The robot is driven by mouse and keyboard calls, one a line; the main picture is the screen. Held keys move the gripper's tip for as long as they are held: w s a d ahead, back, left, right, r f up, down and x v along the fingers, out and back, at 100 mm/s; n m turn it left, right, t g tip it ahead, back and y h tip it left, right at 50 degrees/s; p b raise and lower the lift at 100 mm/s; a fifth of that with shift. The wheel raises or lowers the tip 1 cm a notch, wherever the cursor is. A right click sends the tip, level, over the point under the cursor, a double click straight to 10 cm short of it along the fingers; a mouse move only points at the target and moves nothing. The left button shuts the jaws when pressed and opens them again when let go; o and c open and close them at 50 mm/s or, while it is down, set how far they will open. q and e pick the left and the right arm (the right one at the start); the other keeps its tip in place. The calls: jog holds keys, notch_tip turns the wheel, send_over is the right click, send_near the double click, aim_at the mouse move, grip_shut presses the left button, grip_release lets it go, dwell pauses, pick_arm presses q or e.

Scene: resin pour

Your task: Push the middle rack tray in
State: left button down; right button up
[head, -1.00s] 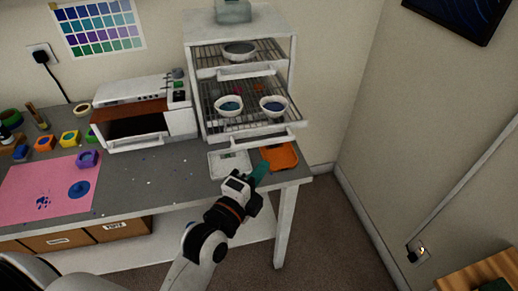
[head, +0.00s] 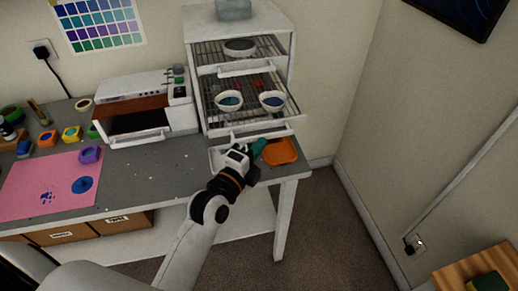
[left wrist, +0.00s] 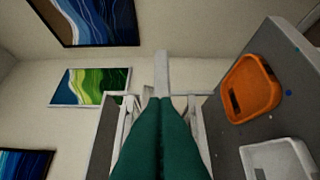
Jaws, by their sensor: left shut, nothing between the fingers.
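A white drying rack (head: 290,62) stands at the back of the bench. Its wire tray (head: 250,88) with two white bowls, one (head: 229,100) at left and one (head: 272,100) at right, is slid out toward me, with a white front bar. Another tray (head: 215,50) above it holds one bowl (head: 240,46). My left gripper (head: 258,147) is shut and empty, with teal fingers just below and in front of the lower front bar. In the left wrist view, the fingertips (left wrist: 160,99) point at a white bar (left wrist: 162,72); contact is unclear. My right gripper is out of view.
An orange dish (head: 280,151) lies right of my left gripper, near the bench's right end. A white dish beside it is partly hidden by the gripper. A white oven-like box (head: 145,103) stands left of the rack. A pink mat (head: 45,185) lies at left.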

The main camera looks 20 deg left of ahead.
aim_at(243, 107)
pick_arm(q)
jog(key=w+a+b, duration=0.1)
jog(key=w+a, duration=0.2)
jog(key=w, duration=0.1)
jog(key=w+a+b, duration=0.1)
jog(key=w+a, duration=0.2)
jog(key=w, duration=0.1)
jog(key=w+a+b, duration=0.1)
jog(key=w+a, duration=0.2)
jog(key=w, duration=0.2)
jog(key=shift+w, duration=0.1)
jog(key=shift+w+a, duration=0.25)
jog(key=shift+w, duration=0.05)
jog(key=shift+r, duration=0.2)
jog(key=shift+r, duration=0.15)
